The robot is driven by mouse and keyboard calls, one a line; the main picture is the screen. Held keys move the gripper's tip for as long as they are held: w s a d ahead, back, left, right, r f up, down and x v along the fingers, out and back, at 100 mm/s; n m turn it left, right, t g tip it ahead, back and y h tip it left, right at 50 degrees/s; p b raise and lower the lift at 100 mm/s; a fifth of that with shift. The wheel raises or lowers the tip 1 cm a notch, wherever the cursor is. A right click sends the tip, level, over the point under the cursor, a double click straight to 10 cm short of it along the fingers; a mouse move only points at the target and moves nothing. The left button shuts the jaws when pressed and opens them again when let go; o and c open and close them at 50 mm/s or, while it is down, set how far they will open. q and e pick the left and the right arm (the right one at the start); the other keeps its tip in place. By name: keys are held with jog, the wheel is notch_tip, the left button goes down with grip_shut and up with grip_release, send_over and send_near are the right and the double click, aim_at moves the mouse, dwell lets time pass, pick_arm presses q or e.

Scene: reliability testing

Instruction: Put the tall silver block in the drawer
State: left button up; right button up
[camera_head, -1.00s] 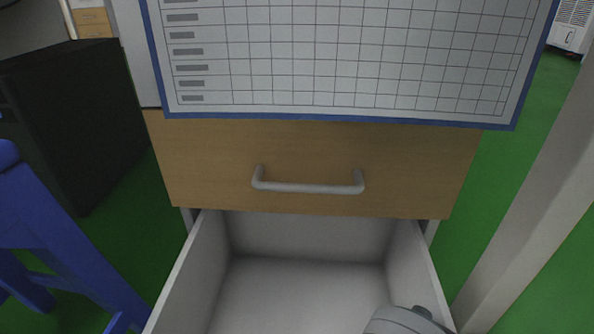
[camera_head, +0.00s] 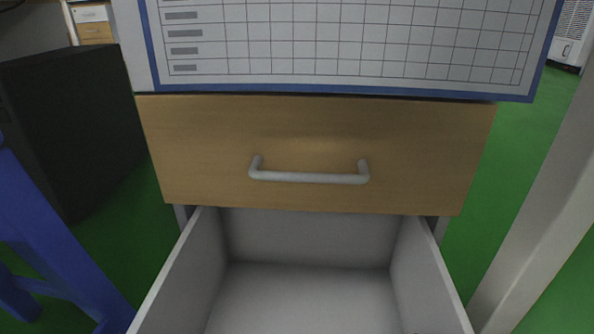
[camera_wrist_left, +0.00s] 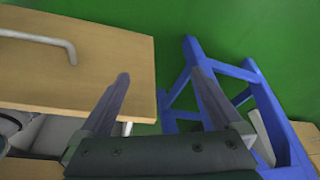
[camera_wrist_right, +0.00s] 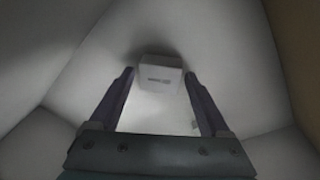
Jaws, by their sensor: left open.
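In the head view the lower drawer (camera_head: 440,290) is pulled open, and the part of its floor that shows is bare. In the right wrist view a pale silver-grey block (camera_wrist_right: 160,77) with a small dark label is inside grey walls that look like the drawer's interior. My right gripper (camera_wrist_right: 160,78) is open there, with the block just beyond or between its fingertips and a gap on each side. How far down the block reaches is unclear. My left gripper (camera_wrist_left: 160,77) is open and empty outside the drawer, over the floor. Neither gripper shows in the head view.
The shut upper drawer (camera_head: 210,140) has a wooden front and a grey handle (camera_head: 308,177). A chart with a blue border (camera_head: 350,40) stands above it. A blue stool (camera_head: 55,235) and a black box (camera_head: 75,130) are on the left; a grey post (camera_head: 540,200) is on the right.

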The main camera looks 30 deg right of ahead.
jog(key=shift+o, duration=0.7)
jog(key=shift+r, duration=0.3)
jog(key=s+d+r+p, duration=0.1)
jog(key=r+p, duration=0.2)
jog(key=r, duration=0.6)
jog(key=s+d+r+t+p, duration=0.1)
jog(key=r+p, duration=0.3)
jog(key=r, duration=0.4)
jog(key=s+d+r+t+y+p, duration=0.1)
jog(key=s+r+p, duration=0.1)
jog(key=r, duration=0.7)
jog(key=shift+s+d+r+m+p, duration=0.25)
jog(key=shift+r+m+p, duration=0.15)
jog(key=shift+p, duration=0.5)
